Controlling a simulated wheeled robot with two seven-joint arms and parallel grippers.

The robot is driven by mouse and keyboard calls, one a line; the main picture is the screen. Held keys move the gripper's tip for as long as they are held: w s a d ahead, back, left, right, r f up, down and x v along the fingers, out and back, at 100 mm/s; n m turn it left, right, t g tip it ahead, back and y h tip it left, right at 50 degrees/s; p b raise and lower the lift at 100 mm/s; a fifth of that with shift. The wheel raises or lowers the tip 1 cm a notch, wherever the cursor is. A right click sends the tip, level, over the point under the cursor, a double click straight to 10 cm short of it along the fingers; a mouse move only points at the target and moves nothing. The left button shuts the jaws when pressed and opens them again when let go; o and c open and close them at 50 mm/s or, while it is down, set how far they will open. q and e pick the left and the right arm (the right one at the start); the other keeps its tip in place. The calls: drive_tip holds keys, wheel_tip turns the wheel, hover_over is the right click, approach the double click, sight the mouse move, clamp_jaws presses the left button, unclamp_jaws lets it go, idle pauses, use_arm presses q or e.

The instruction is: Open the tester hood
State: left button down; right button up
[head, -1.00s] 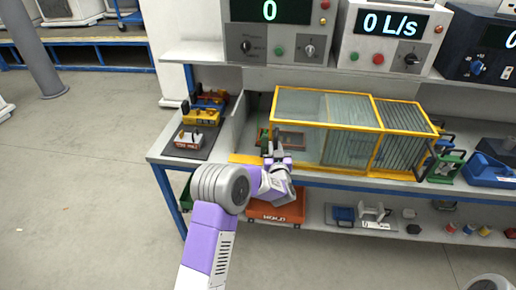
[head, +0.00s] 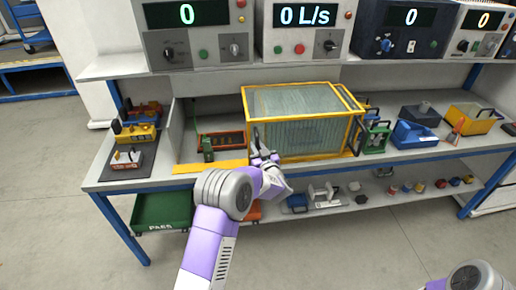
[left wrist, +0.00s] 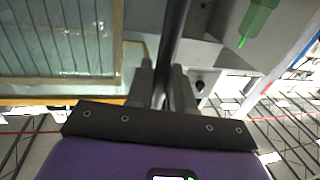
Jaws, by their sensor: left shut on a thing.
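The tester hood (head: 300,87) is a yellow-framed box with clear ribbed panels on the bench. Its sections are stacked together toward the right end, and the bench to the left of it is uncovered. My left gripper (head: 260,150) is at the hood's front left corner, shut on its dark handle. In the left wrist view the handle (left wrist: 176,40) is a dark bar between the fingers of my left gripper (left wrist: 164,88), with the hood's ribbed panel (left wrist: 60,40) to the left. My right gripper is out of view.
A red-edged tray (head: 228,141) with a green part (head: 207,148) lies on the uncovered bench. A dark mat (head: 120,172) with tools is at the left. A green clamp-like thing (head: 376,138) and blue box (head: 413,134) stand right of the hood. Display units fill the upper shelf.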

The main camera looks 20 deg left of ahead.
use_arm(q)
drive_tip(key=shift+r, duration=0.1)
drive_tip(key=c, duration=1.2)
unclamp_jaws()
drive_tip(key=p+v, duration=0.1)
drive_tip(key=v, duration=0.6)
drive_tip(key=shift+s+d, duration=0.2)
